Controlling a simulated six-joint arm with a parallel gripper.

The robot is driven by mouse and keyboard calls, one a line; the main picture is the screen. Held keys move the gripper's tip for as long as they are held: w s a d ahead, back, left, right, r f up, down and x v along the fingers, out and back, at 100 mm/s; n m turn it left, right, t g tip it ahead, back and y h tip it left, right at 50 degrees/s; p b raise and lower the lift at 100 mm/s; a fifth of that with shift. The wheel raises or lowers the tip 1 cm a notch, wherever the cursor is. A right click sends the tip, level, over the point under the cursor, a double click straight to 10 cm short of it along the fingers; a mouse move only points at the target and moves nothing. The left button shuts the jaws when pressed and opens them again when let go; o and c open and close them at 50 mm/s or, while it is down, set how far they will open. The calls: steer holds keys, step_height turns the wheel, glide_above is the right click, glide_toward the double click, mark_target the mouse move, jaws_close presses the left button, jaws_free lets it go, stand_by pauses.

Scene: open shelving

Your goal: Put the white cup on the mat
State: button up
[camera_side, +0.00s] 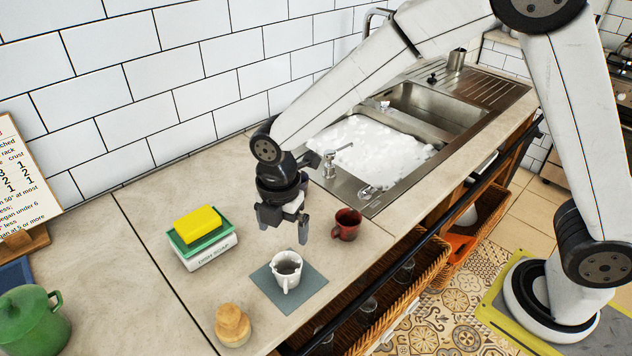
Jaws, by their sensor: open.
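The white cup (287,269) stands upright on the blue-grey square mat (307,291), near the mat's middle, with its handle towards the camera. Something dark shows inside the cup. My gripper (283,236) is open and empty. It hangs above the counter, a little above and behind the cup in the picture, and is apart from it. Nothing is hidden of the cup except its far lower side.
A dark red mug (347,225) stands right of the mat. A wooden jar (232,325) is in front, a green pot (30,322) far left. The sink (375,150) lies behind right.

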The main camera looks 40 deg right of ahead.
steer(key=s+d+m+t, duration=0.1)
steer(key=s+d+m, duration=0.4)
steer(key=d+m, duration=0.4)
steer(key=s+d+m+t, duration=0.1)
steer(key=s+d+m, duration=0.5)
steer(key=d+m, duration=0.3)
steer(key=m, duration=0.4)
steer(key=shift+d+r+t, duration=0.3)
steer(key=shift+d+r, duration=0.1)
